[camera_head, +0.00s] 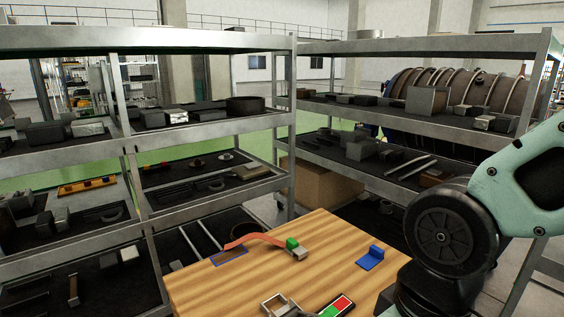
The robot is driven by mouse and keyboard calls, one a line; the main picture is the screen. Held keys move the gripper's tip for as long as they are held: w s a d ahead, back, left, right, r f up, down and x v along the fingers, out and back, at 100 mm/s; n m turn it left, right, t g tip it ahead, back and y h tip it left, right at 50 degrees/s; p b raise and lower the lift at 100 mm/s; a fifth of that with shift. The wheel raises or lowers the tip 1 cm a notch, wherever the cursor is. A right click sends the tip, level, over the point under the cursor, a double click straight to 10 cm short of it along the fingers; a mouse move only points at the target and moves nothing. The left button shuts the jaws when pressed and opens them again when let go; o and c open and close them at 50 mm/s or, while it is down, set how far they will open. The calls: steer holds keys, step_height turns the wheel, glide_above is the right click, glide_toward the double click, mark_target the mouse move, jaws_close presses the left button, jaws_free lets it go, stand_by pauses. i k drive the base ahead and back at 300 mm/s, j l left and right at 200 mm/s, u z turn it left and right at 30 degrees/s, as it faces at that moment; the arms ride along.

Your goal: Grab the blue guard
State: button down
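The blue guard (371,258) sits on the right part of the wooden table in the head view. It looks like a flat blue plate with a raised upright block at its back right. Nothing touches it. My arm shows at the right edge, with a dark round joint to the right of the table. My gripper is not visible in this view, so I cannot see its fingers.
The wooden table (205,286) also carries an orange-red strip (256,239) with a green block (293,244), a blue-outlined rectangle (230,257), a grey bracket (279,305) and a red-and-green piece (338,306). Metal shelves (220,123) with parts stand behind.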

mark_target(375, 255)
steer(key=i+l+u, duration=0.15)
steer(key=l, duration=0.2)
steer(key=i+l+u, duration=0.35)
steer(key=l, duration=0.4)
steer(key=i, duration=0.05)
